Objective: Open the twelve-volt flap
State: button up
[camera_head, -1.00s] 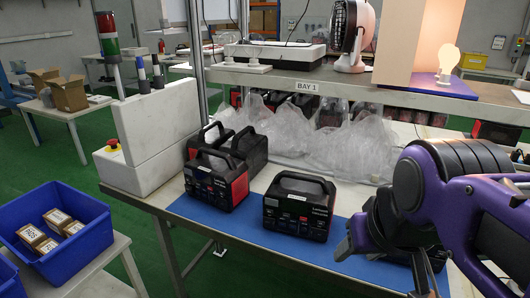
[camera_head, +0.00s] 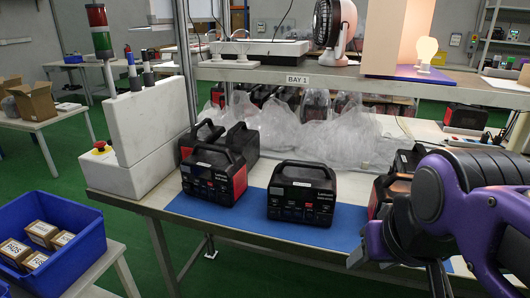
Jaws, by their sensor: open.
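A black and red power station (camera_head: 302,193) with a top handle stands on the blue mat (camera_head: 262,215), its front panel facing me. A second power station (camera_head: 213,177) stands to its left, with another close behind it. More power stations (camera_head: 382,195) at the right are partly hidden by my arm. The twelve-volt flap is too small to make out on any front panel. My gripper (camera_head: 398,266) is open at the lower right, in front of the bench's front edge and right of the middle power station. I see nothing between its fingers.
A shelf marked BAY 1 (camera_head: 298,79) spans above the bench, with clear plastic bags (camera_head: 300,130) beneath it. A white block with a red button (camera_head: 100,147) stands at the left. A blue crate (camera_head: 55,240) of small boxes is at the lower left. The mat's front strip is clear.

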aim_at(187, 187)
jog(key=z, duration=1)
jog(key=u, duration=1.85)
jog(key=i+j+u, duration=0.25)
jog(key=i, duration=0.25)
jog(key=j, duration=0.1)
